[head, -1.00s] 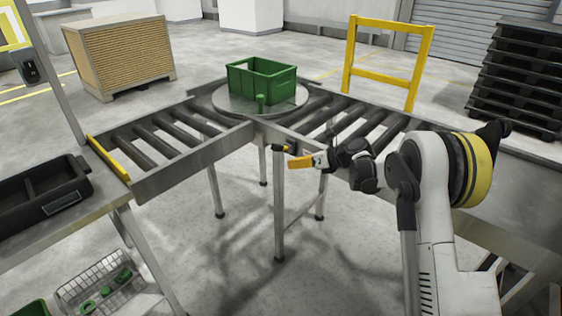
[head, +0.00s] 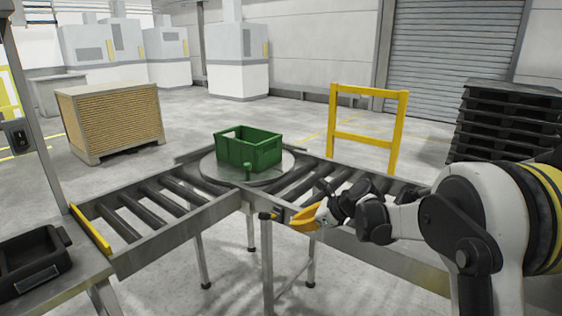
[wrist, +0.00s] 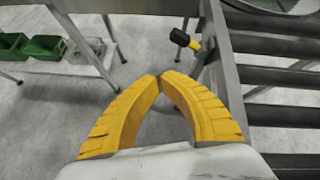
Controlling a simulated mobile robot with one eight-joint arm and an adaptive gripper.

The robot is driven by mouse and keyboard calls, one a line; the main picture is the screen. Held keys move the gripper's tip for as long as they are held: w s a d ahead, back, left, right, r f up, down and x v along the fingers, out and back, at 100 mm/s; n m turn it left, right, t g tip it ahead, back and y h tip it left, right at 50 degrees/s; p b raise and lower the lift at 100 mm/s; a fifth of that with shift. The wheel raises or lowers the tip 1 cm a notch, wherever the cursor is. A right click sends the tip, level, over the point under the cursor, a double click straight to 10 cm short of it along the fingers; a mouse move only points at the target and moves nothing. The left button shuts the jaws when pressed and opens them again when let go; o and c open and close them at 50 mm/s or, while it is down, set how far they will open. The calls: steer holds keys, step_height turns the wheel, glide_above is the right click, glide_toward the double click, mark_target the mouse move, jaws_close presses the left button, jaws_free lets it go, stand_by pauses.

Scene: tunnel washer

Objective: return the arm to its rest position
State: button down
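My gripper (head: 303,217) has yellow fingers and hangs in front of the conveyor corner in the head view. In the wrist view, the fingers of my gripper (wrist: 160,78) meet at their tips with nothing between them. My white and black arm comes in from the right. A black and yellow handle (wrist: 184,39) sticks out from the conveyor frame just beyond the fingertips, apart from them in the wrist view.
Roller conveyors run to the left (head: 150,215) and right (head: 300,180) of the turntable. A yellow guard rail (head: 366,137) and stacked black pallets (head: 505,125) stand behind. A black tray (head: 35,265) sits on the left bench. Open floor lies beyond the conveyors.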

steer(key=s+d+r+n+h, duration=0.25)
steer(key=s+r+n, duration=0.2)
steer(key=s, duration=0.45)
steer(key=s+d+r+n+h, duration=0.2)
steer(key=s+d+r+n, duration=0.15)
steer(key=s+n, duration=0.45)
steer(key=s+d+f+n+h, duration=0.1)
steer(key=s+d+n, duration=0.1)
steer(key=s, duration=0.5)
steer(key=s+d+f+n+t+h, duration=0.1)
steer(key=s+d+n, duration=0.2)
steer(key=s, duration=0.4)
steer(key=s+d+f+n+h, duration=0.1)
steer(key=s+d+n+h, duration=0.1)
steer(key=s+n, duration=0.3)
steer(key=shift+s+d, duration=0.3)
steer(key=shift+s, duration=0.7)
